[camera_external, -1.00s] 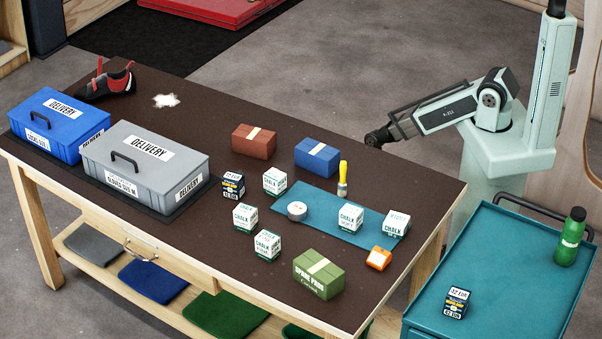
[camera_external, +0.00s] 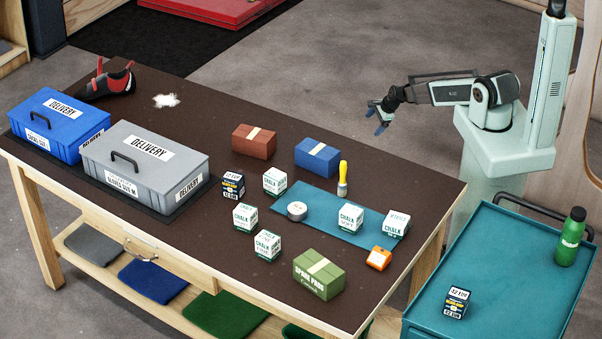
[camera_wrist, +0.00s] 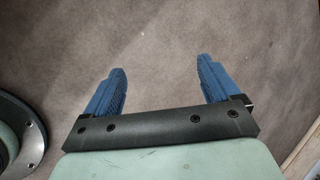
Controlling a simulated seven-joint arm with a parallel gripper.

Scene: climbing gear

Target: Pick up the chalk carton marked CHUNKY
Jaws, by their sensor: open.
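Several white-and-green chalk cartons stand on the dark table. One is near the middle (camera_external: 275,181), one stands left of the mat (camera_external: 245,217), one in front of it (camera_external: 267,245), one on the teal mat (camera_external: 350,217) and one at the mat's right end (camera_external: 396,223). Their variety words are too small to read surely, so I cannot tell which is marked CHUNKY. My gripper (camera_external: 382,120) is open and empty, beyond the table's far right edge and away from the cartons. In the wrist view, its blue fingers (camera_wrist: 160,88) are spread above bare floor.
Around the cartons are a dark box (camera_external: 233,186), a red-brown box (camera_external: 254,141), a blue box (camera_external: 317,157), a green box (camera_external: 319,273), a yellow-handled brush (camera_external: 343,179), a white roll (camera_external: 297,210) and an orange item (camera_external: 379,258). A grey crate (camera_external: 146,165) stands left.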

